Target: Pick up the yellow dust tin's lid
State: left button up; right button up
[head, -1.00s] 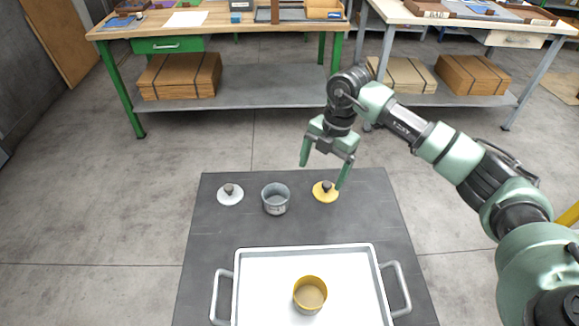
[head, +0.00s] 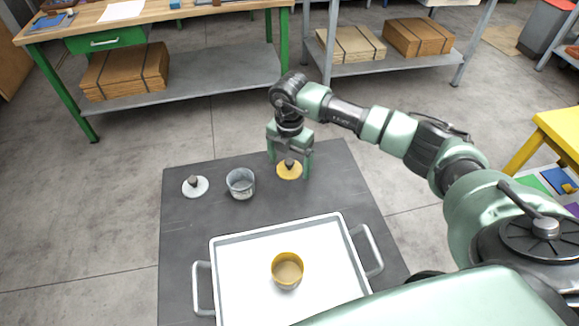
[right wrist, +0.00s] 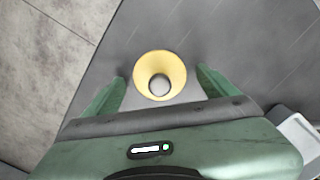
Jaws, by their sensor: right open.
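The yellow lid (head: 289,173) with a dark knob lies on the dark grey table at its far side. In the right wrist view the lid (right wrist: 151,66) sits between the two fingers, with its round knob facing me. My right gripper (head: 290,167) is open and stands over the lid, one finger on either side; the wrist view (right wrist: 160,80) shows gaps between both fingers and the knob. The yellow-rimmed tin (head: 288,270) stands open on the white tray. My left gripper is not in view.
A grey tin (head: 240,183) stands left of the yellow lid, and a white lid (head: 195,186) with a dark knob lies farther left. The white tray (head: 222,286) with side handles fills the table's near part. Workbenches stand beyond.

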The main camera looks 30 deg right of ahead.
jog(key=c, duration=1.4)
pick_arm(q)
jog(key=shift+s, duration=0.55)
